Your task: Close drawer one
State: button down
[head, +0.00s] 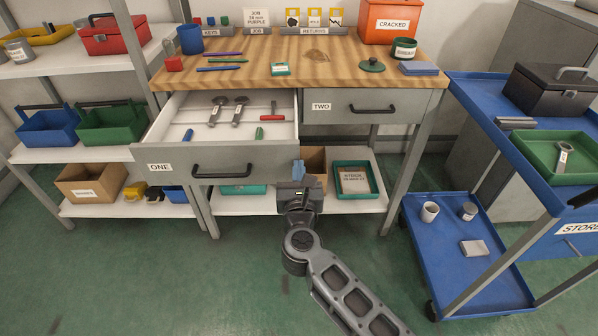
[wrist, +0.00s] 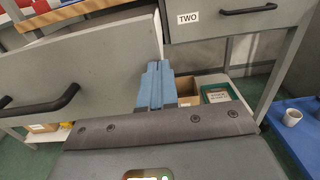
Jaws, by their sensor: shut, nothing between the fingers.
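Drawer one (head: 268,160) is pulled open at the left of the workbench; its grey front carries the label ONE and a black bar handle (head: 221,171). Inside it lie two dark-handled tools (head: 228,108), a red-handled tool, a blue piece and a green piece. My gripper (head: 297,168) is at the right end of the drawer front, shut and empty. In the wrist view its blue fingers (wrist: 155,85) are together beside the right edge of the drawer front (wrist: 90,62); I cannot tell whether they touch it. The handle is left of the fingers there.
Drawer two (head: 340,106) is shut at the right. The wooden bench top (head: 330,72) holds pens, cups and boxes. Below are a teal tray (head: 377,181) and a cardboard box (head: 315,160). A blue cart (head: 470,215) stands at the right. Green floor in front is clear.

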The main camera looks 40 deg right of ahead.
jog(key=b+x, duration=1)
jog(key=x, duration=1.6)
jog(key=shift+f, duration=0.2)
jog(key=shift+w+d+r, duration=0.1)
jog(key=shift+w+d, duration=0.05)
jog(key=shift+w, duration=0.1)
jog(key=shift+w+r, duration=0.1)
jog(key=shift+r, duration=0.2)
jog(key=shift+d, duration=0.1)
